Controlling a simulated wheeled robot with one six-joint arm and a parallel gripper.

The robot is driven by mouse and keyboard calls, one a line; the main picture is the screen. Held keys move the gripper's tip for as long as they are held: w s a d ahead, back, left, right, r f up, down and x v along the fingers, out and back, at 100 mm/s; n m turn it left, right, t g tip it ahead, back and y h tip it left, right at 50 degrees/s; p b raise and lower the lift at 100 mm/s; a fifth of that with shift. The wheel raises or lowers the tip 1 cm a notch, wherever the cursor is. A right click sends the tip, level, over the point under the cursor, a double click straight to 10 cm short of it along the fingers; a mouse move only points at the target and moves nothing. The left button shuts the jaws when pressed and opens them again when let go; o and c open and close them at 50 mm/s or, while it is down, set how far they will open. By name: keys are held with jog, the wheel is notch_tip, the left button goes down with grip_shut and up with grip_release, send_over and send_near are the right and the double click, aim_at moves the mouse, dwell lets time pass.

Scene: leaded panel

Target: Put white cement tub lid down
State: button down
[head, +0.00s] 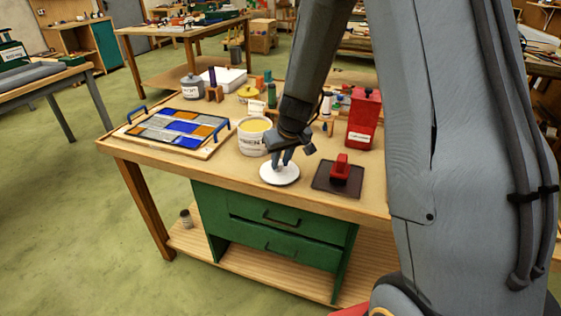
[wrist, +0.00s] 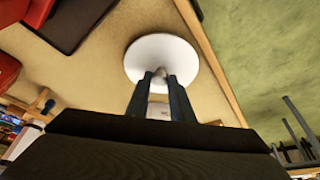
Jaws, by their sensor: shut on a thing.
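The white lid (head: 280,175) is a round disc at the front of the wooden bench top, between the tub and a dark mat. My gripper (head: 285,160) is above it, pointing down, with its fingers shut on the lid's small knob. In the wrist view the lid (wrist: 162,58) lies flat beyond the fingertips (wrist: 160,82), near the bench's front edge. I cannot tell whether the lid touches the bench. The white cement tub (head: 253,140) stands open behind and left of the lid, showing yellowish contents.
A leaded panel (head: 180,128) with blue handles lies on the left of the bench. A red tool (head: 340,168) sits on the dark mat (head: 325,183) right of the lid. A red canister (head: 363,118) stands behind it. Bare bench (head: 215,170) is free left of the lid.

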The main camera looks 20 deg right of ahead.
jog(key=shift+f, duration=0.15)
jog(key=c, duration=1.6)
grip_release()
jog(key=shift+o, duration=0.2)
jog(key=shift+r, duration=0.25)
jog(key=a+v, duration=0.1)
jog(key=v, duration=1.1)
jog(key=s+f+m+g, duration=0.1)
jog(key=s+f, duration=0.1)
jog(key=s, duration=0.8)
jog(key=s+f+g, duration=0.2)
jog(key=s+f, duration=0.1)
jog(key=s, duration=0.7)
jog(key=shift+f+m+h+b, duration=0.15)
jog(key=shift+m+h+b, duration=0.15)
jog(key=shift+m, duration=0.1)
jog(key=shift+d, duration=0.1)
